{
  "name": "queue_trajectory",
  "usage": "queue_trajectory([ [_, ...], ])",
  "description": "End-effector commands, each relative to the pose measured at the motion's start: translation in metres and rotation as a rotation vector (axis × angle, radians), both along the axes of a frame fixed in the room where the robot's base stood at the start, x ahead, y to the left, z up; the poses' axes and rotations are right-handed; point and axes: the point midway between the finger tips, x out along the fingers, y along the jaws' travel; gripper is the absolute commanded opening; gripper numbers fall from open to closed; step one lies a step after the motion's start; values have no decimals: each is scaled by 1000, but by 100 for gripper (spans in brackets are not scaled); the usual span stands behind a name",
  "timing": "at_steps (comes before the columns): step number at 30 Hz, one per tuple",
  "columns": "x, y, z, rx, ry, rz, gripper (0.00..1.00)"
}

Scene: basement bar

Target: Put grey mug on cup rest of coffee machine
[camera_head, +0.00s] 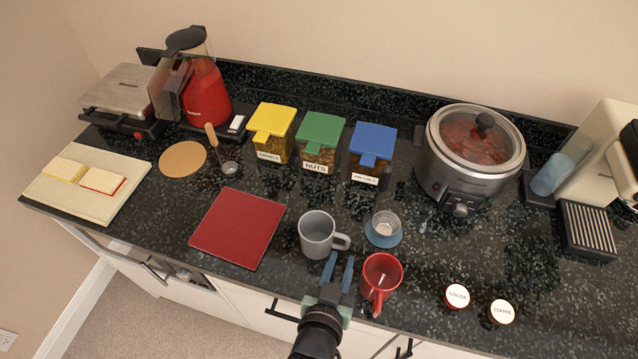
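The grey mug (313,243) stands upright on the dark speckled counter near the front edge, with its handle pointing right. My gripper (341,262) is in front of the mug, its two blue fingers apart and pointing toward the handle. Nothing shows between the fingers; whether a tip touches the mug, I cannot tell. The cream coffee machine (598,150) stands at the far right, partly cut off by the picture edge. Its slatted cup rest (588,228) is at its front, with nothing on it.
A red mug (381,272) stands close right of my gripper. A small metal cup on a blue coaster (384,236) is behind it. The slow cooker (467,160) stands between these and the machine. Cocoa (457,296) and coffee (501,312) jars sit near the front edge.

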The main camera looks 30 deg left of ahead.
Motion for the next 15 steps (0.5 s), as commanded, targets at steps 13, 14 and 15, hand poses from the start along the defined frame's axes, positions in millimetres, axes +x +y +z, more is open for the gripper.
queue_trajectory([
  [13,33,9,-13,1,-1,0,28],
  [14,37,9,-14,1,-2,0,28],
  [15,41,10,-16,0,-2,-1,28],
])
